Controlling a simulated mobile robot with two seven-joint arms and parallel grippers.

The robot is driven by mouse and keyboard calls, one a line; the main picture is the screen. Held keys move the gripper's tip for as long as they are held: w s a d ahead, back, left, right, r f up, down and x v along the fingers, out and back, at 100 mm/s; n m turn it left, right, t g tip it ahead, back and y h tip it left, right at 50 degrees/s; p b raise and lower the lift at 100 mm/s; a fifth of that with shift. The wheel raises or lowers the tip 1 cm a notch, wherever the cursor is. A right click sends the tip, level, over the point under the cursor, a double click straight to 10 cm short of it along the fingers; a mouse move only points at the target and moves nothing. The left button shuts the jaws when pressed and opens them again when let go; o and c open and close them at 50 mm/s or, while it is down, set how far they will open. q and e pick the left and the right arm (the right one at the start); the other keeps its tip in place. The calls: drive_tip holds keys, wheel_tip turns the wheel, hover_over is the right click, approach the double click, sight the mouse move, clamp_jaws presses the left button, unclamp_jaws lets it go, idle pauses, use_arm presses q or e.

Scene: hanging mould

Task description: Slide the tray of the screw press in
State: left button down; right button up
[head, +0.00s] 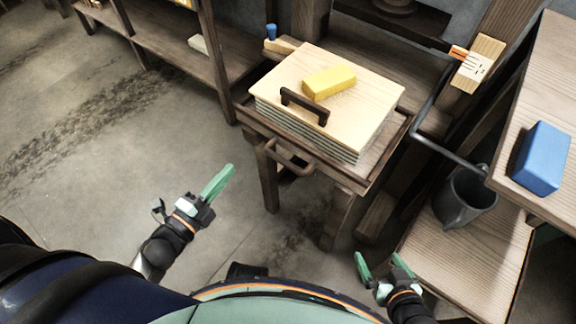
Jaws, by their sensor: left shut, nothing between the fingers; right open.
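The tray (383,172) of the screw press is a dark wooden tray on a stand, in the upper middle of the head view. It has a curved front handle (290,160). A stack of sheets under a pale board (352,112) lies on it, with a dark handle on the board and a yellow block (328,82) on top. Part of the press (395,18) shows behind at the top. My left gripper (222,178) is shut and empty over the floor, left of the tray. My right gripper (381,262) is open and empty, below and in front of the tray.
A wooden shelf (235,52) stands at the upper left. At the right are a bench with a blue block (541,158) and a lower shelf with a dark bucket (465,198). A bent metal bar (432,133) is right of the tray. The floor at left is clear.

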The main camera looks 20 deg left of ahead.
use_arm(q)
drive_tip(key=d+m+h, duration=0.1)
drive_tip(key=d+m, duration=0.1)
drive_tip(key=m, duration=0.1)
approach(278, 132)
drive_tip(key=shift+h, duration=0.3)
drive_tip(key=x, duration=0.7)
drive_tip(key=shift+a+f+b, duration=0.1)
drive_tip(key=shift+a+b, duration=0.05)
drive_tip(key=shift+b, duration=0.2)
use_arm(e)
drive_tip(key=shift+s+d+f, duration=0.2)
drive_tip(key=shift+s+d, duration=0.1)
drive_tip(key=shift+d, duration=0.05)
use_arm(q)
drive_tip(key=shift+w, duration=0.1)
